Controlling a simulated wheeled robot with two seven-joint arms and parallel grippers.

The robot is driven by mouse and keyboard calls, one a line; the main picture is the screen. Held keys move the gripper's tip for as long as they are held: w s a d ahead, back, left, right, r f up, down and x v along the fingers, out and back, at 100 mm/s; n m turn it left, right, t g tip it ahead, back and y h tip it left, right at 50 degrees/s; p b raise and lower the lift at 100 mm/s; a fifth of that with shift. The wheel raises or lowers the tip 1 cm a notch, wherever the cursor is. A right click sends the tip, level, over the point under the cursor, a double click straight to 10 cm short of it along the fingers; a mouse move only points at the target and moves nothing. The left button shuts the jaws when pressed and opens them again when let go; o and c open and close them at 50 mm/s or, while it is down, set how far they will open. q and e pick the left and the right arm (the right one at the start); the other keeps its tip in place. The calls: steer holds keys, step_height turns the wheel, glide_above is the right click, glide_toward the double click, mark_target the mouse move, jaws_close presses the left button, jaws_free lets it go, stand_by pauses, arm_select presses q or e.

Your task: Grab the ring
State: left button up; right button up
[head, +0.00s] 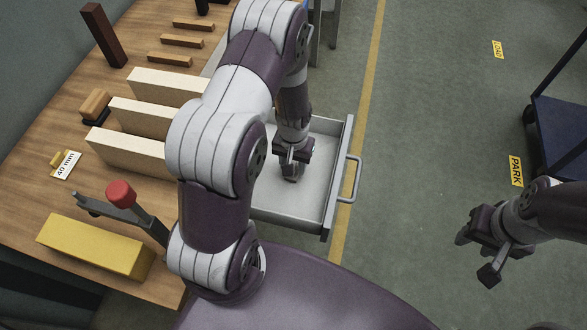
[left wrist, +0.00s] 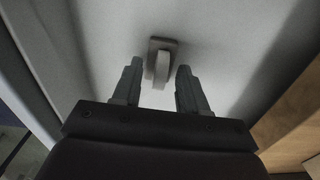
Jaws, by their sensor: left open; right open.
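In the left wrist view a small pale ring (left wrist: 162,68), seen nearly edge-on, stands at a small grey square piece on the light floor of the open drawer. My left gripper's two fingers (left wrist: 158,88) are open, one on each side of the ring's near end, with gaps on both sides. In the head view my left gripper (head: 291,172) points down into the grey drawer (head: 317,205) and hides the ring. My right gripper (head: 476,256) is open and empty, over the floor at the right.
Drawer walls surround my left gripper; its handle (head: 352,178) faces right. The wooden bench (head: 45,200) holds pale boards (head: 130,150), a yellow block (head: 95,246) and a red-knobbed clamp (head: 121,193). A blue cart (head: 560,125) stands at the far right. The green floor between is clear.

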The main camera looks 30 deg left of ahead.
arm_select(q)
steer(key=shift+w+f, duration=0.1)
steer(key=shift+f, duration=0.45)
jaws_close()
